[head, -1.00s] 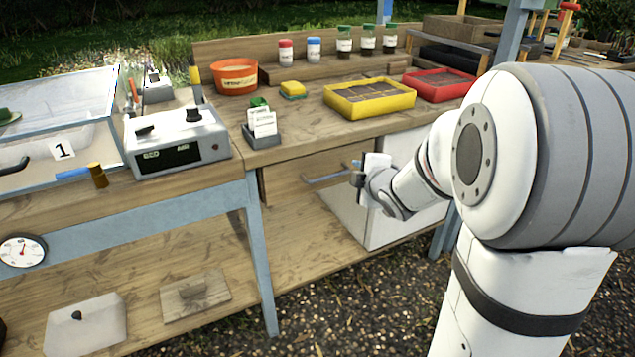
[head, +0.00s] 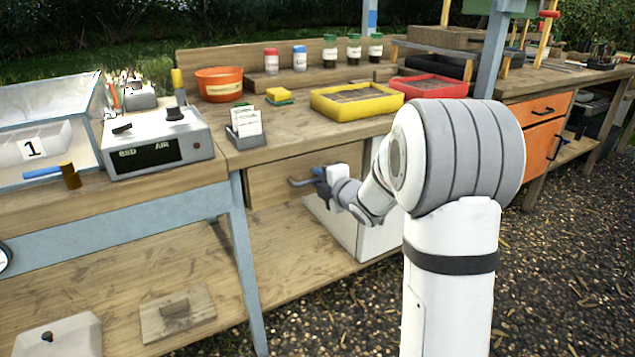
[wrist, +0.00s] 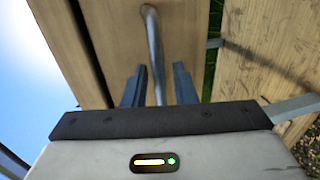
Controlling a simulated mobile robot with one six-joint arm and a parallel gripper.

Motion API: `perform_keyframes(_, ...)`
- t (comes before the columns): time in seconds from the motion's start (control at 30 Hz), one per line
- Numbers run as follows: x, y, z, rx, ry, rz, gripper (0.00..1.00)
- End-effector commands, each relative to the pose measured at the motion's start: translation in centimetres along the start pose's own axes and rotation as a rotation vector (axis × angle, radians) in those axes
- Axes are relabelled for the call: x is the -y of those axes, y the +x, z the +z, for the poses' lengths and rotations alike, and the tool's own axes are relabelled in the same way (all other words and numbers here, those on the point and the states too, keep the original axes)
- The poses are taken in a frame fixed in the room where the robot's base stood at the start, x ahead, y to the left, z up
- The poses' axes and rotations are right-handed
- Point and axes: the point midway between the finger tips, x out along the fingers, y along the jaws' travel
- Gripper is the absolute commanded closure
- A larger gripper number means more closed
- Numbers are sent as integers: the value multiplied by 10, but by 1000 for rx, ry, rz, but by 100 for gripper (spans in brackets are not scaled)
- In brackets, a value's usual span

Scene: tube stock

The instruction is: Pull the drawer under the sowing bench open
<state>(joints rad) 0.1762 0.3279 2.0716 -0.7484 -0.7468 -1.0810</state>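The sowing bench's wooden drawer front (head: 270,192) sits below the bench top in the head view and looks shut or nearly so. Its grey bar handle (head: 300,183) stands out from the front. My gripper (head: 322,180) is at the handle's right part. In the wrist view, the handle (wrist: 153,40) runs down between the two dark fingers of my gripper (wrist: 158,85). Gaps show on both sides of the bar, so the fingers are open around it. The drawer front also fills the upper middle of the wrist view (wrist: 110,50).
The bench top (head: 290,130) holds a yellow tray (head: 355,102), a red tray (head: 430,86), an orange pot (head: 219,84) and a card holder (head: 246,130). Gravel ground lies in front.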

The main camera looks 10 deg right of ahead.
Motion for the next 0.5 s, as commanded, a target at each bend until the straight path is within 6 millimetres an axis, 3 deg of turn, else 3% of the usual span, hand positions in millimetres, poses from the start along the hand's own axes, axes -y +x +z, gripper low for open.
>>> perform_keyframes(0.23,0,1,0,1,1,-1,75)
perform_keyframes(0.5,0,1,1,1,1,-1,96)
